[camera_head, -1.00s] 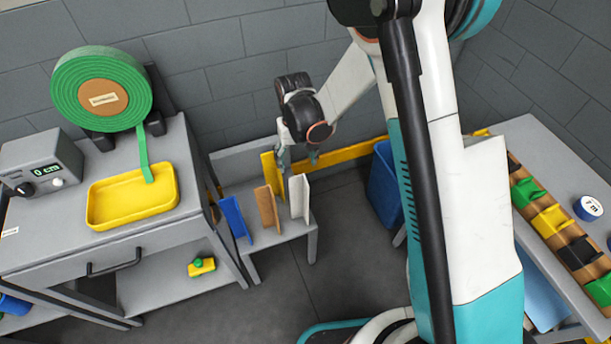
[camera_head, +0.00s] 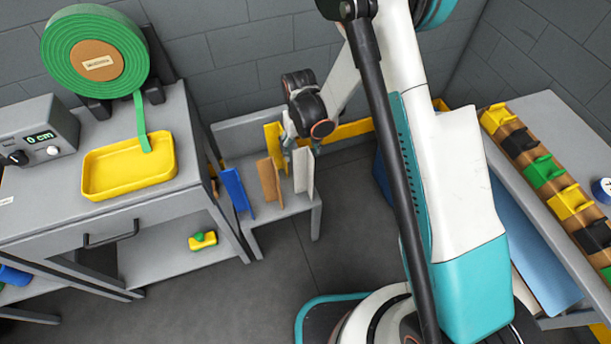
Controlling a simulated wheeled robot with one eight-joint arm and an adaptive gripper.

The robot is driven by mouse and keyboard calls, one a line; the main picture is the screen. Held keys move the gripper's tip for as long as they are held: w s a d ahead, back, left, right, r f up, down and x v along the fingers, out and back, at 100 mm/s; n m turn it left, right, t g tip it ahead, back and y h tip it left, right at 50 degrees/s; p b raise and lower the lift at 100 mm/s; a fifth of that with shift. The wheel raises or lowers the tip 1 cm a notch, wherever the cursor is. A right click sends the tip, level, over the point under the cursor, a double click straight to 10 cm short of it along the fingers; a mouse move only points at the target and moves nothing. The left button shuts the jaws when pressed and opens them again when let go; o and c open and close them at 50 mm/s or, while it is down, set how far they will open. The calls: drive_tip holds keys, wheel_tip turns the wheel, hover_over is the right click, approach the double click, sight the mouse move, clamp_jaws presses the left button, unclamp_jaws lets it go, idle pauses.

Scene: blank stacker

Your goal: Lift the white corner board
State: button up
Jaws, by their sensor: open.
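The white corner board (camera_head: 303,174) stands upright on the low grey bench, the rightmost of the boards there. A brown board (camera_head: 269,182) and a blue board (camera_head: 236,190) stand to its left, and a yellow board (camera_head: 275,142) stands behind. My gripper (camera_head: 302,147) is open, just above and around the top of the white board. One finger shows on the left and one on the right near the top edge. I cannot tell whether either finger touches the board.
The low grey bench (camera_head: 285,215) stands between a desk and the wall. The desk holds a yellow tray (camera_head: 128,166), a green roll (camera_head: 62,55) and a display box (camera_head: 38,130). A side table with colored clips on a rail (camera_head: 545,170) is at right. Floor in front is clear.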

sight(303, 158)
wheel_tip(303, 158, down, 4)
drive_tip(key=shift+r+b, duration=0.15)
drive_tip(key=shift+b, duration=0.6)
drive_tip(key=shift+c, duration=0.3)
